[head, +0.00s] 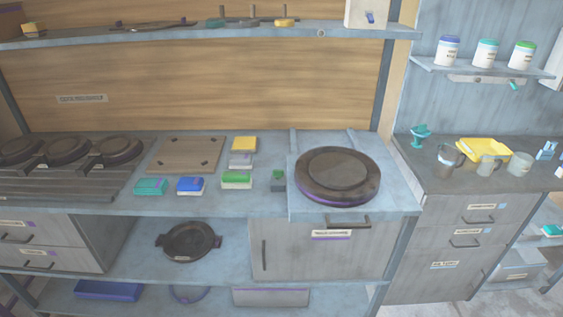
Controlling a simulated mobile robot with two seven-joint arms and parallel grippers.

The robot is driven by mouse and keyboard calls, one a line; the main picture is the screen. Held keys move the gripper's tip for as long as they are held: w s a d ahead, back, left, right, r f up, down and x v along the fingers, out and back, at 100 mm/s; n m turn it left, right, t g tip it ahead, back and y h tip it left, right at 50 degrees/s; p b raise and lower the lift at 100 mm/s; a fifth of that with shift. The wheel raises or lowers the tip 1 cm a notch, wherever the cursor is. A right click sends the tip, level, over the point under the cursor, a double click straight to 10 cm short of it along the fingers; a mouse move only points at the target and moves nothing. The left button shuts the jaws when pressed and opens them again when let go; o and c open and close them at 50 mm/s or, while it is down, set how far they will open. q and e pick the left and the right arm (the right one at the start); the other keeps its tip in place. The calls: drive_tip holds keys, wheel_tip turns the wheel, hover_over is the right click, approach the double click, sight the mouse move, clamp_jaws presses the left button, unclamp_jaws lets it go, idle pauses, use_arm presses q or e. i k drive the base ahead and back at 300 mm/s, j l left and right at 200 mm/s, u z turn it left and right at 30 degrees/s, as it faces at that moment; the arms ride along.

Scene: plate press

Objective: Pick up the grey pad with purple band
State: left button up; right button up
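A small grey pad with a purple band (241,160) lies on the grey bench top (260,205), near the middle of the view. It sits between a yellow pad (244,144) behind it and a green-topped pad (237,179) in front of it. The three are close together in a column; I cannot tell whether they touch. A blue pad (190,184) and a teal pad (150,186) lie to the left. Neither of my grippers is in view.
A round dark plate press (338,175) with a purple rim stands to the right. A brown board (186,155) lies left of the pads, with dark round plates (66,150) in a rack beyond it. A small dark green-topped block (278,181) stands before the press.

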sight(237, 161)
drive_tip(key=i+j, duration=0.1)
drive_tip(key=j, duration=0.3)
drive_tip(key=i+j, duration=0.1)
drive_tip(key=j, duration=0.3)
drive_tip(key=i+j, duration=0.1)
drive_tip(key=j, duration=0.3)
drive_tip(key=i+j, duration=0.1)
drive_tip(key=j, duration=0.25)
drive_tip(key=j+z, duration=0.2)
drive_tip(key=z, duration=0.3)
drive_tip(key=j+z, duration=0.25)
drive_tip(key=z, duration=0.2)
